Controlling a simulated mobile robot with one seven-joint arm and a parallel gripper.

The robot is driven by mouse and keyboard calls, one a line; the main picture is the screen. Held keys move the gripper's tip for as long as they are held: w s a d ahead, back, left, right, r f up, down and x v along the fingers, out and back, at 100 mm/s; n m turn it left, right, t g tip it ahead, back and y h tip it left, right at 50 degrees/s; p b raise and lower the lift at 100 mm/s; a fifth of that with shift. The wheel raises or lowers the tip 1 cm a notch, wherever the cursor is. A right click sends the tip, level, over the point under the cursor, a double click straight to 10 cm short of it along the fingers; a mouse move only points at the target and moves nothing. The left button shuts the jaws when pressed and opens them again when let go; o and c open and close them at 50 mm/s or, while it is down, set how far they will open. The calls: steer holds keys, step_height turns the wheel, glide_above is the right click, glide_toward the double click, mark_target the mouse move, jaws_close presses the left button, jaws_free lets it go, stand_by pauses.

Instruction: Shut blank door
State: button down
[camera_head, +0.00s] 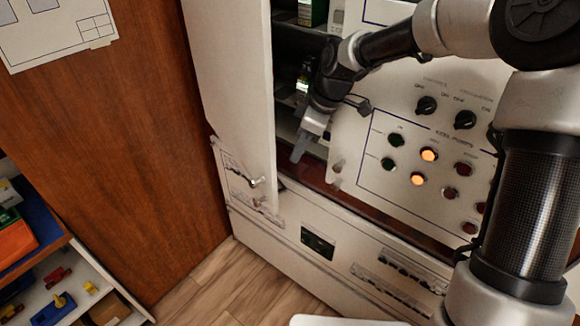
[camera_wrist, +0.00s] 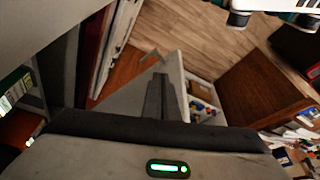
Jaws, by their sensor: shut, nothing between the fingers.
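The blank door (camera_head: 232,90) is a plain white panel on the left of the cabinet in the head view. It stands ajar, with a small metal handle (camera_head: 257,182) low near its free edge. Dark shelves show in the gap to its right. My gripper (camera_head: 298,153) is shut and empty, pointing down at the lower part of this gap, just right of the door's free edge. I cannot tell whether it touches the door. In the wrist view, the closed fingers (camera_wrist: 157,82) lie beside a grey surface that I cannot identify for sure.
A second door (camera_head: 440,140) with knobs and lit buttons stands right of the gap, partly behind my arm. A lower white panel (camera_head: 320,245) runs below. A brown wooden wall (camera_head: 110,130) stands left. A shelf with toys (camera_head: 60,290) is at lower left; wooden floor (camera_head: 240,290) is clear.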

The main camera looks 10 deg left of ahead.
steer(key=s+a+r+m+t+h+b, duration=0.2)
steer(key=s+r+m+t+h+b, duration=0.15)
steer(key=s+r+m, duration=0.35)
steer(key=s+a+r+m+t+h+b, duration=0.1)
steer(key=s+a+t+b, duration=0.15)
steer(key=a, duration=0.35)
steer(key=s+a+r+m+t+h+b, duration=0.1)
steer(key=s+a+m, duration=0.15)
steer(key=a, duration=0.45)
steer(key=shift+n, duration=0.35)
steer(key=x, duration=0.3)
steer(key=d+x, duration=0.1)
steer(key=x, duration=0.3)
steer(key=d+x, duration=0.1)
steer(key=x, duration=0.3)
steer(key=shift+w+d+r, duration=0.15)
steer(key=shift+w+r, duration=0.15)
steer(key=shift+r, duration=0.1)
steer(key=shift+w+d, duration=0.35)
steer(key=shift+d, duration=0.15)
